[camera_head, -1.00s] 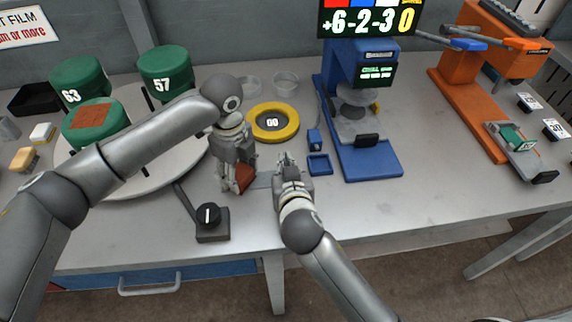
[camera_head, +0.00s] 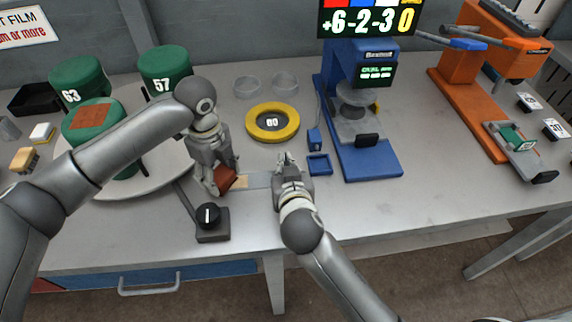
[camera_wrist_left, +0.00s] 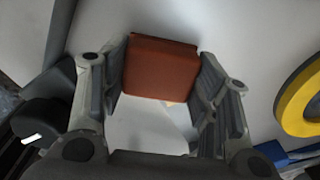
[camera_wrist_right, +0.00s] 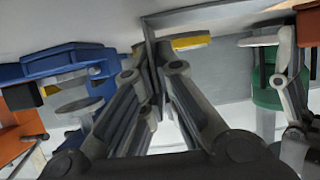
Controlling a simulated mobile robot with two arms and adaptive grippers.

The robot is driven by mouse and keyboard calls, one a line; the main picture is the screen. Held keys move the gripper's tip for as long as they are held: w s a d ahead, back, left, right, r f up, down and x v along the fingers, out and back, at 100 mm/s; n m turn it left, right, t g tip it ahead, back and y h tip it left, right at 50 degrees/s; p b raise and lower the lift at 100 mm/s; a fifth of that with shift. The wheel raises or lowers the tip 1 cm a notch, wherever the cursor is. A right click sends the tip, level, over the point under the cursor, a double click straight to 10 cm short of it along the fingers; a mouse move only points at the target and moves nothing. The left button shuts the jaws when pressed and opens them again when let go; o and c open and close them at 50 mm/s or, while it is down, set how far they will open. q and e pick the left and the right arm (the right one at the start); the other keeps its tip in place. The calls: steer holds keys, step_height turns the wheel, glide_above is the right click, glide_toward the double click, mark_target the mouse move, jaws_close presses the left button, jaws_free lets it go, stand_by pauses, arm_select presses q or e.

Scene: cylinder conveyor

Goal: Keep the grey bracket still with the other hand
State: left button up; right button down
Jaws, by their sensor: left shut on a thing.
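The grey bracket (camera_head: 259,181) lies on the table between my grippers as a flat strip, with a tan patch (camera_head: 241,183) at its left end. My right gripper (camera_head: 284,163) is at the bracket's right end. In the right wrist view its fingers (camera_wrist_right: 155,75) are nearly together on a thin upright grey plate, apparently part of the bracket. My left gripper (camera_head: 217,188) is shut on a reddish-brown block (camera_wrist_left: 160,68), which also shows in the head view (camera_head: 225,178). The block is tilted at the strip's left end; whether it touches is unclear.
A yellow ring (camera_head: 257,133) lies behind the bracket. A blue press stand (camera_head: 371,164) stands to the right. A round platter (camera_head: 172,181) with green drums is at left.

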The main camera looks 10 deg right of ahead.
mark_target(240, 181)
arm_select(q)
steer(key=shift+f, duration=0.1)
arm_select(e)
steer(key=shift+s+f, duration=0.1)
steer(key=shift+f, duration=0.25)
arm_select(q)
steer(key=shift+d, duration=2.35)
steer(key=shift+a, duration=0.1)
steer(key=shift+a, duration=2.35)
steer(key=shift+r, duration=0.2)
steer(key=shift+r, duration=0.5)
steer(key=shift+d+r, duration=0.1)
steer(key=shift+r, duration=3.45)
